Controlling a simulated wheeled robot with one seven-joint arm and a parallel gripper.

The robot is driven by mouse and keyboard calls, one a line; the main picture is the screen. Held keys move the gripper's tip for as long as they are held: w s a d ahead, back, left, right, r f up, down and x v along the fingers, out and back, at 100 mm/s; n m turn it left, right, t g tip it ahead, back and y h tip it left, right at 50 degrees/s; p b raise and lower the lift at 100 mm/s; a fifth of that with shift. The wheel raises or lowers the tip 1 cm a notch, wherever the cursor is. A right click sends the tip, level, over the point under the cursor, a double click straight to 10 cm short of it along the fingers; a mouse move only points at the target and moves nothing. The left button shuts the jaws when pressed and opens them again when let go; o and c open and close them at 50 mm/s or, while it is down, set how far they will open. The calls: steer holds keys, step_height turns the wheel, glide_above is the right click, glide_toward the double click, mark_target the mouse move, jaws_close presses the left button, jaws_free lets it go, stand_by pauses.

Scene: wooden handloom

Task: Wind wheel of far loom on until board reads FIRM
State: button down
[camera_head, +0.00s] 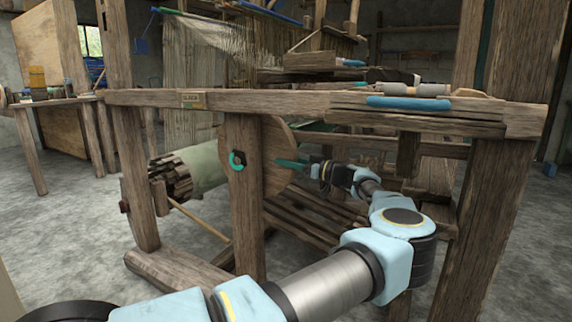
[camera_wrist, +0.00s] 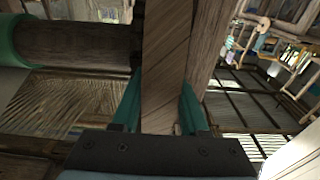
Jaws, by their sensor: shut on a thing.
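The wooden wheel (camera_head: 274,150) is a round disc on the loom's side, partly hidden behind a post. My gripper (camera_head: 290,163) reaches in from the right, with its teal fingers at the wheel's right part. In the wrist view my gripper (camera_wrist: 160,100) has one finger on each side of a wooden piece, the wheel's edge (camera_wrist: 163,75), and is shut on it. A pale cloth roll (camera_head: 203,165) lies left of the wheel.
The loom's beam (camera_head: 300,104) crosses above my arm, with a thick post (camera_head: 487,210) at right. Slats (camera_head: 315,212) lie below. A workbench (camera_head: 60,101) stands at left on open grey floor.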

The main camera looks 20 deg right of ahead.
steer(key=shift+c, duration=2.1)
jaws_free()
